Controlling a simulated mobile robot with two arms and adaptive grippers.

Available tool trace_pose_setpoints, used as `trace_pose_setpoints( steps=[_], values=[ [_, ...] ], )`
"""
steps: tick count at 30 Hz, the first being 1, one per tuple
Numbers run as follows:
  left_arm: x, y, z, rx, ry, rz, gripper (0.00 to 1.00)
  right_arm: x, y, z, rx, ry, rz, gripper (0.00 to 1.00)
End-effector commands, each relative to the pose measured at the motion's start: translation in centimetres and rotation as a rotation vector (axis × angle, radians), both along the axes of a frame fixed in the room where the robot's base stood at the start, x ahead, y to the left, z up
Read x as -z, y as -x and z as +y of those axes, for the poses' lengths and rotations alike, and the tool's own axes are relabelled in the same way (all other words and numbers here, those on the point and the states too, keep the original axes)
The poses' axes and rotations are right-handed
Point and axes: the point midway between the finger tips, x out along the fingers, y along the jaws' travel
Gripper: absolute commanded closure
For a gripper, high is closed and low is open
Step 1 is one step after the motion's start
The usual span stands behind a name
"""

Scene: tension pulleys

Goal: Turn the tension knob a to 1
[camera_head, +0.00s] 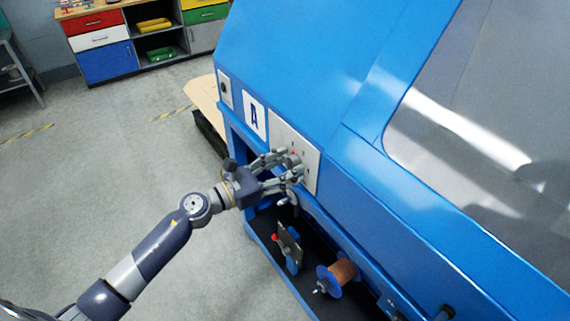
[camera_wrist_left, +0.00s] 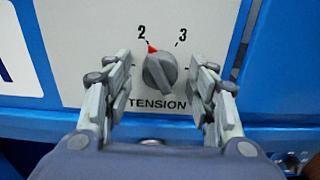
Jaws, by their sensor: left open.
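The tension knob (camera_wrist_left: 160,72) is a grey round knob with a red pointer, on a light panel (camera_wrist_left: 85,50) marked "TENSION". In the left wrist view its red tip points up and slightly left, just by the "2"; a "3" stands to its upper right. No "1" is readable there. In the head view the panel (camera_head: 312,180) is on the blue machine beside a sign with the letter "A" (camera_head: 254,116). My left gripper (camera_head: 295,166) is open, with its fingers on either side of the knob and apparently apart from it. My right gripper is out of view.
The blue machine (camera_head: 300,60) fills the right side. Below the panel, a copper-coloured spool (camera_head: 342,272) and a red-tipped lever (camera_head: 275,238) sit in its open bay. Drawers (camera_head: 107,60) stand at the back left. The grey floor (camera_head: 90,190) at left is clear.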

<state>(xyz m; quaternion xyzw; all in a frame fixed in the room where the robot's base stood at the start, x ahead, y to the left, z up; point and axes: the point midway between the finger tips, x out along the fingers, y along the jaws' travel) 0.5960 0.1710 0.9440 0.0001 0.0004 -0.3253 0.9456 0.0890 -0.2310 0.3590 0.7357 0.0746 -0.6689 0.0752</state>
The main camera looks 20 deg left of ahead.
Motion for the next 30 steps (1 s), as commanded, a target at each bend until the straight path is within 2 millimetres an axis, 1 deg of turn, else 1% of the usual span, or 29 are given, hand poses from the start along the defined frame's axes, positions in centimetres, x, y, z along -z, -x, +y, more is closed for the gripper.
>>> trace_pose_setpoints(
  steps=[5, 6, 8, 9, 12, 22, 30],
  values=[
    [0.01, -0.01, 0.0, 0.0, 0.0, 0.0, 0.48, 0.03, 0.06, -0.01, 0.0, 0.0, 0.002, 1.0],
    [0.01, -0.01, 0.01, 0.0, 0.0, 0.0, 0.5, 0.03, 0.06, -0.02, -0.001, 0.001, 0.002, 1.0],
    [0.01, -0.01, 0.01, 0.0, 0.0, 0.0, 0.64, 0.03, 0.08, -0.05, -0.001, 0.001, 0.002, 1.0],
    [0.0, 0.0, 0.01, 0.0, 0.0, 0.0, 0.73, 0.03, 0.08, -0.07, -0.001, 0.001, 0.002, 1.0],
    [-0.01, 0.0, 0.03, 0.0, 0.0, 0.0, 0.93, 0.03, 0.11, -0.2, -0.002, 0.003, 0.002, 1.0],
    [-0.07, -0.01, 0.06, -0.001, 0.018, 0.014, 0.93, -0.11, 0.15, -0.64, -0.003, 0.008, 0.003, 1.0],
    [-0.21, 0.0, 0.06, -0.001, 0.128, 0.098, 0.93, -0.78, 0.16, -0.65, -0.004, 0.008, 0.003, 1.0]
  ],
)
